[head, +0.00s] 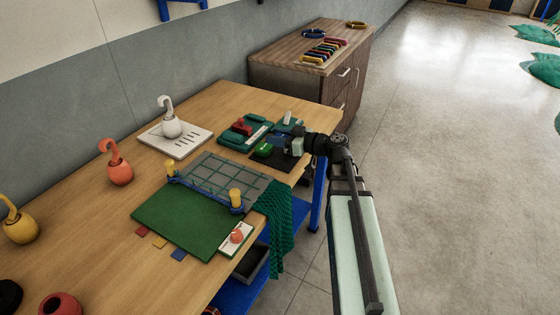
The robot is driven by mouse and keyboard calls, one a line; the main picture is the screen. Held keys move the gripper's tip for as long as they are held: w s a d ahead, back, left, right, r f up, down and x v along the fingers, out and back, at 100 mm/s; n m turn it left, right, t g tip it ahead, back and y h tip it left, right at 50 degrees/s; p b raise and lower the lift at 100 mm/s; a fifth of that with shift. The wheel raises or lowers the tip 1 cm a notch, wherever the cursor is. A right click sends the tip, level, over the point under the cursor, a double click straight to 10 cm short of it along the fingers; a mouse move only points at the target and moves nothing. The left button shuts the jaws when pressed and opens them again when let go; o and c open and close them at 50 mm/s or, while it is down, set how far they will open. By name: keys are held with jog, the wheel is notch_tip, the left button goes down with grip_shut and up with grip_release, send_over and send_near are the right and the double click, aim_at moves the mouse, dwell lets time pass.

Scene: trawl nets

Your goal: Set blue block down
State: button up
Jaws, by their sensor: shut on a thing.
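My gripper (285,142) reaches in from the right over the far right end of the wooden table. It is shut on the small dark blue block (277,139), which is partly covered by the fingers. The block is above or at a black mat (272,161); I cannot tell whether it touches it. A bright green piece (264,149) lies on the mat just left of and in front of the gripper. A teal tray with a red piece (242,126) lies to the left, and another teal piece (290,124) stands behind the gripper.
A grey grid panel (215,175) with yellow-topped posts (236,196) and a green mat (185,222) lie nearer. Green netting (276,215) hangs over the table edge. A white hooked weight (171,125) stands on a white board. A wooden cabinet (300,85) stands behind.

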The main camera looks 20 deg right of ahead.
jog(key=shift+f, duration=4.2)
jog(key=shift+f, duration=0.1)
jog(key=o, duration=1)
jog(key=shift+f, duration=0.1)
jog(key=v, duration=1.3)
jog(key=shift+s+a+f, duration=0.1)
jog(key=shift+s+f, duration=0.05)
jog(key=shift+s, duration=0.2)
jog(key=o, duration=0.4)
jog(key=shift+s+d, duration=0.15)
jog(key=shift+d, duration=0.05)
